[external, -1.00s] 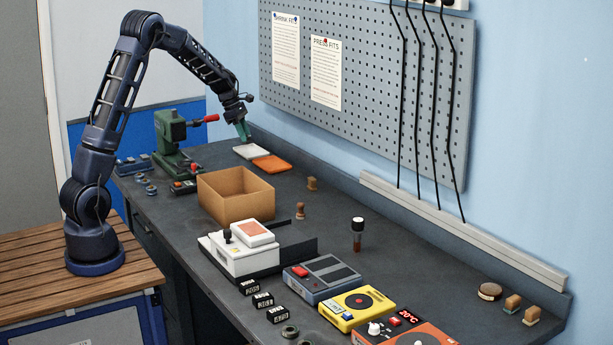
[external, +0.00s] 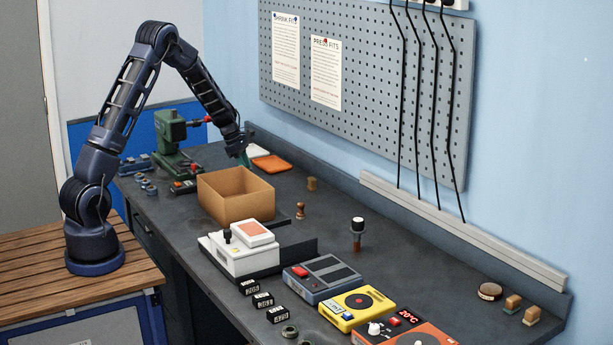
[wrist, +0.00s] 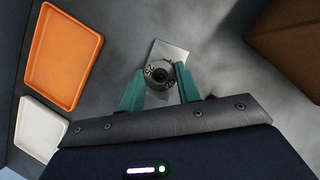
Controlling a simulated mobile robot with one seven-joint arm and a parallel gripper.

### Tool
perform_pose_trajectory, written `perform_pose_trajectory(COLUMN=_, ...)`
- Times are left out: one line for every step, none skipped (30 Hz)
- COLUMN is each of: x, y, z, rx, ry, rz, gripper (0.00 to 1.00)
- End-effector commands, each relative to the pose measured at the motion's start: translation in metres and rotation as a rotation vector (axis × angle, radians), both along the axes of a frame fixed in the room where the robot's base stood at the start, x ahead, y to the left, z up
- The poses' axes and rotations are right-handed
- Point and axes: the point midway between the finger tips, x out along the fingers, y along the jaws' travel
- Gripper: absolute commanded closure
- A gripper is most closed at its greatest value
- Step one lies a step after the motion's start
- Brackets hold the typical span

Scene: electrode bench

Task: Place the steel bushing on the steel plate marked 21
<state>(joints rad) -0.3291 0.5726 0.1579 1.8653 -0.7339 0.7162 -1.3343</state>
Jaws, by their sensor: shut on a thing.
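My gripper (wrist: 159,86) is shut on the steel bushing (wrist: 158,75), a round grey ring with a dark hole and dark digits that I cannot read for sure. Its green fingers are on either side of it. A pale steel plate (wrist: 170,50) shows behind and around the bushing in the wrist view; its number is hidden or cannot be read. I cannot tell whether the bushing touches the plate. In the external view my gripper (external: 245,160) is low over the far part of the bench, behind the cardboard box; bushing and plate are hidden there.
An orange tray (wrist: 63,57) and a white tray (wrist: 40,130) lie left of the plate in the wrist view. The cardboard box (external: 225,205) stands close by, also at the wrist view's upper right (wrist: 288,45). A green press (external: 172,140) stands left of my gripper.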

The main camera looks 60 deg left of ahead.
Motion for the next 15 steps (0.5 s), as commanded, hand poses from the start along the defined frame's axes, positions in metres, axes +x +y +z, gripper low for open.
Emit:
perform_pose_trajectory(x=0.0003, y=0.0000, z=0.0004, rx=0.000, ry=-0.001, rz=0.000, gripper=0.91)
perform_pose_trajectory(x=0.0003, y=0.0000, z=0.0007, rx=0.000, ry=-0.002, rz=-0.001, gripper=0.91)
perform_pose_trajectory(x=0.0003, y=0.0000, z=0.0007, rx=0.000, ry=-0.002, rz=-0.001, gripper=0.91)
perform_pose_trajectory(x=0.0003, y=-0.0002, z=0.0008, rx=0.000, ry=-0.002, rz=-0.001, gripper=0.91)
perform_pose_trajectory(x=0.0003, y=-0.0002, z=0.0008, rx=0.000, ry=-0.002, rz=-0.001, gripper=0.91)
perform_pose_trajectory(x=0.0003, y=-0.0001, z=0.0006, rx=0.000, ry=-0.002, rz=-0.001, gripper=0.91)
perform_pose_trajectory(x=0.0003, y=-0.0002, z=0.0002, rx=0.000, ry=-0.001, rz=-0.001, gripper=0.91)
perform_pose_trajectory(x=0.0002, y=-0.0002, z=-0.0005, rx=0.000, ry=-0.001, rz=-0.001, gripper=0.91)
perform_pose_trajectory(x=0.0003, y=-0.0003, z=-0.0015, rx=-0.001, ry=-0.001, rz=0.000, gripper=0.91)
perform_pose_trajectory(x=0.0003, y=-0.0003, z=-0.0022, rx=-0.001, ry=-0.001, rz=0.000, gripper=0.91)
perform_pose_trajectory(x=0.0002, y=-0.0002, z=-0.0020, rx=0.000, ry=-0.001, rz=-0.001, gripper=0.63)
perform_pose_trajectory(x=0.0003, y=-0.0003, z=-0.0019, rx=0.000, ry=-0.001, rz=-0.001, gripper=0.55)
perform_pose_trajectory(x=0.0003, y=-0.0003, z=-0.0019, rx=0.000, ry=-0.001, rz=-0.001, gripper=0.49)
perform_pose_trajectory(x=0.0003, y=-0.0003, z=-0.0019, rx=0.000, ry=-0.001, rz=-0.001, gripper=0.45)
perform_pose_trajectory(x=0.0003, y=-0.0003, z=-0.0019, rx=0.000, ry=-0.001, rz=-0.001, gripper=0.45)
